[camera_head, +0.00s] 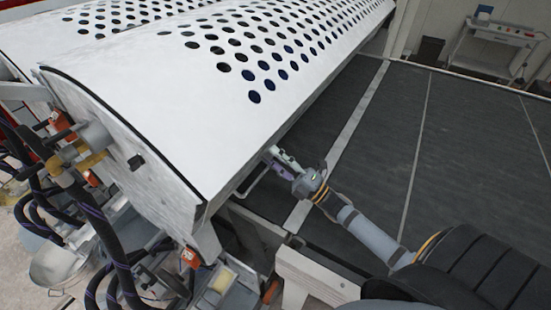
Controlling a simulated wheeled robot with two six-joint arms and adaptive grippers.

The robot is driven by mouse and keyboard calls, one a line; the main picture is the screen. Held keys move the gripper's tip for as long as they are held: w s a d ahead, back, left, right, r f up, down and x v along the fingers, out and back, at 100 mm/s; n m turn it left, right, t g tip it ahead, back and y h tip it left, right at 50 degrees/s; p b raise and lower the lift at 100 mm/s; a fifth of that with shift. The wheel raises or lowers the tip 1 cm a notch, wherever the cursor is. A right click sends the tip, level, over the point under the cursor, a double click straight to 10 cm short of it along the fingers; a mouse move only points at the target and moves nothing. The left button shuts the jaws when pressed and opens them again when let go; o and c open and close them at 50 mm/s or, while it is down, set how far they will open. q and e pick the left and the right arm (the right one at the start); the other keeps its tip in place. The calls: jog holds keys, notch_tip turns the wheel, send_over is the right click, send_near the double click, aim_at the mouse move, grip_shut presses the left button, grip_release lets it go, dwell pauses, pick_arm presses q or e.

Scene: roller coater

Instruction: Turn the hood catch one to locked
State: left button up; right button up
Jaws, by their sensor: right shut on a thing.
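The hood (185,125) is a long white curved cover with rows of round holes, lying down over the machine. My right gripper (275,155) reaches in from the lower right to the hood's lower right edge. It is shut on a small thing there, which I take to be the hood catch. The catch is mostly hidden by the fingers and the hood edge, so its turn position cannot be told. A thin pale bracket or handle (254,184) shows just beside the fingers. My left gripper is not in view.
Hoses and brass fittings (80,155) crowd the machine's end at the left. A flat dark deck (400,150) with pale seams lies right of the hood and is clear. A white block (315,278) stands below my right forearm. A bench (500,40) stands at the back right.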

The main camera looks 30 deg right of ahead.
jog(key=o, duration=1.2)
jog(key=shift+c, duration=0.2)
jog(key=v, duration=0.7)
jog(key=shift+s+d, duration=0.15)
jog(key=shift+f, duration=0.2)
